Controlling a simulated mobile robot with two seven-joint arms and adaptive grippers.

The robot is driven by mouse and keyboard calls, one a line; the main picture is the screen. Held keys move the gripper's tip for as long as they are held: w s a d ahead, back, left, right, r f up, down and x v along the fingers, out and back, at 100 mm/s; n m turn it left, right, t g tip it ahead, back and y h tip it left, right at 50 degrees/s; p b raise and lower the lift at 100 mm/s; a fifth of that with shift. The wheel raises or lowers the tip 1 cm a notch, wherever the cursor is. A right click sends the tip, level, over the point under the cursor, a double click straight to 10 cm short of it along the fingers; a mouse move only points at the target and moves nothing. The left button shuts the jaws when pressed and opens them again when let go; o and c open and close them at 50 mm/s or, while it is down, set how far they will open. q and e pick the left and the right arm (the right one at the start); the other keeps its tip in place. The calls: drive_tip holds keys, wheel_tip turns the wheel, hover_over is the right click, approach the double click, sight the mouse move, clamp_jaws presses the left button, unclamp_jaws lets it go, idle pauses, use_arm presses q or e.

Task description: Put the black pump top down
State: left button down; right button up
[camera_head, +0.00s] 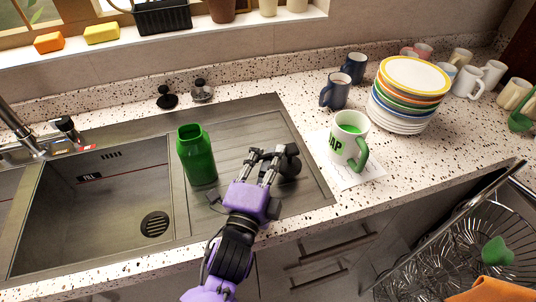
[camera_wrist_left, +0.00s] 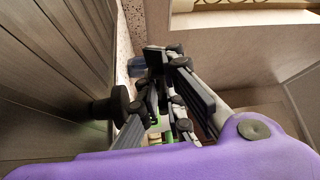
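The black pump top (camera_head: 291,164) rests on the ribbed metal drainboard, just right of my left gripper's fingers. It also shows in the left wrist view (camera_wrist_left: 108,105), standing against the drainboard beside the fingers. My left gripper (camera_head: 267,154) reaches over the drainboard with its fingers apart and nothing seen between them. The wrist view shows the fingers (camera_wrist_left: 166,62) with a gap, clear of the pump top. The green bottle (camera_head: 196,157) stands upright and uncapped left of the gripper, on the drainboard. My right gripper is not in view.
A dish rack (camera_head: 455,260) is lower right.

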use_arm(q)
drive_tip(key=shift+f, duration=0.1)
drive_tip(key=c, duration=1.9)
unclamp_jaws()
drive_tip(key=shift+o, duration=0.2)
drive_tip(key=shift+r, duration=0.25)
drive_tip(key=v, duration=0.3)
drive_tip(key=b+v, duration=0.1)
drive_tip(key=v, duration=0.3)
drive_tip(key=b+v, duration=0.1)
drive_tip(key=v, duration=0.2)
drive_tip(key=shift+s+a+f, duration=0.1)
drive_tip(key=shift+s+f, duration=0.25)
drive_tip(key=shift+s+a+r, duration=0.1)
drive_tip(key=shift+s+a, duration=0.1)
drive_tip(key=shift+s, duration=0.45)
